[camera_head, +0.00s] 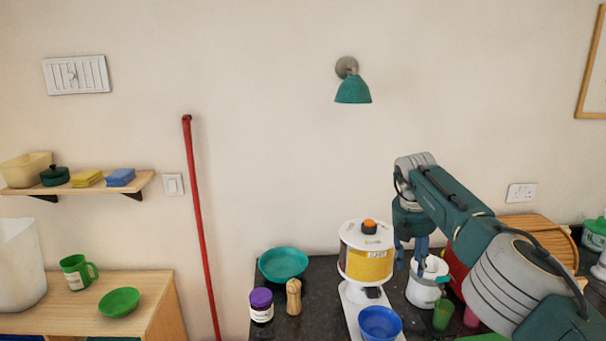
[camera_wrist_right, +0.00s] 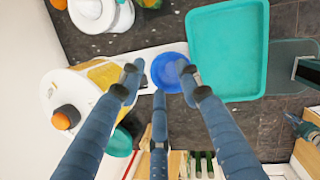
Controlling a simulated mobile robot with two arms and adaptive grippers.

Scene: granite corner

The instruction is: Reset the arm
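My right arm comes in from the right in the head view. Its right gripper (camera_head: 410,258) points down, beside the yellow-and-white dispenser (camera_head: 370,262) and near the white container (camera_head: 428,283). In the right wrist view the fingers of my right gripper (camera_wrist_right: 158,84) are spread apart, with nothing held between them. A blue bowl (camera_wrist_right: 170,70) shows beyond the fingertips, apparently below them; it also shows in the head view (camera_head: 380,323). My left gripper is in neither view.
A teal bowl (camera_head: 283,264), a purple-lidded jar (camera_head: 261,305) and a wooden mill (camera_head: 294,297) stand left of the dispenser. Green (camera_head: 442,315) and pink cups stand near the arm. A teal tray (camera_wrist_right: 228,50) lies beside the bowl. The wall space above is mostly clear.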

